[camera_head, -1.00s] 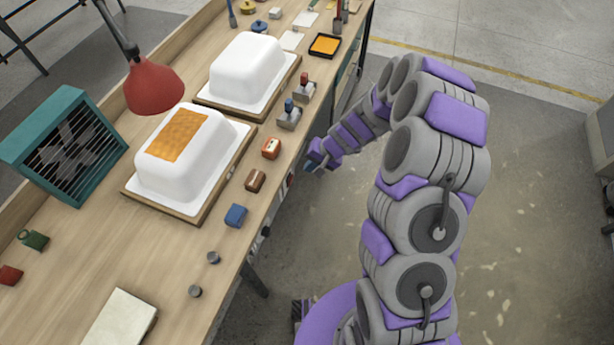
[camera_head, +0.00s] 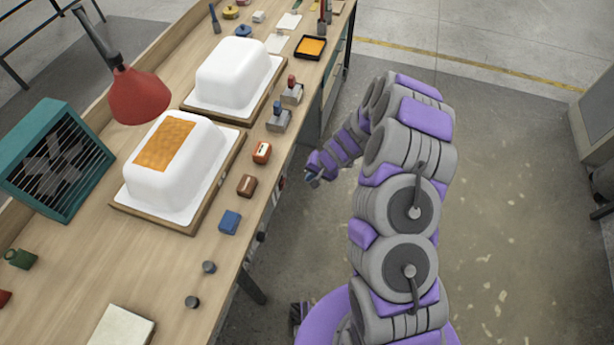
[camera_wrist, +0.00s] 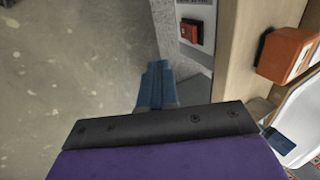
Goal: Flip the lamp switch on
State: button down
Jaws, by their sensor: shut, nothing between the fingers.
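A red desk lamp (camera_head: 138,95) hangs over the left side of the bench in the head view. Along the bench's front edge sit an orange-red block with a white patch (camera_head: 262,152), a brown block (camera_head: 247,186) and a blue block (camera_head: 230,222). I cannot tell which of the things here is the lamp switch. A small red block on a panel (camera_wrist: 192,34) shows beside the bench in the wrist view. My gripper (camera_head: 313,181) is off the bench's front edge, apart from these blocks. Its blue fingers (camera_wrist: 156,86) are shut and empty.
Two white tub shells (camera_head: 178,190) (camera_head: 235,75) stand on wooden boards. Two small levers, one red-topped (camera_head: 291,92) and one blue-topped (camera_head: 279,118), stand near the edge. A teal fan (camera_head: 60,160) stands at left. The floor right of my arm is clear.

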jog(key=w+a+f+b, duration=0.2)
jog(key=a+f, duration=0.4)
jog(key=a, duration=0.1)
jog(key=shift+w+f, duration=0.2)
jog(key=shift+f, duration=0.2)
jog(key=shift+a, duration=0.15)
jog(key=shift+w+a+r, duration=0.15)
jog(key=shift+a, duration=0.1)
jog(key=shift+r, duration=0.1)
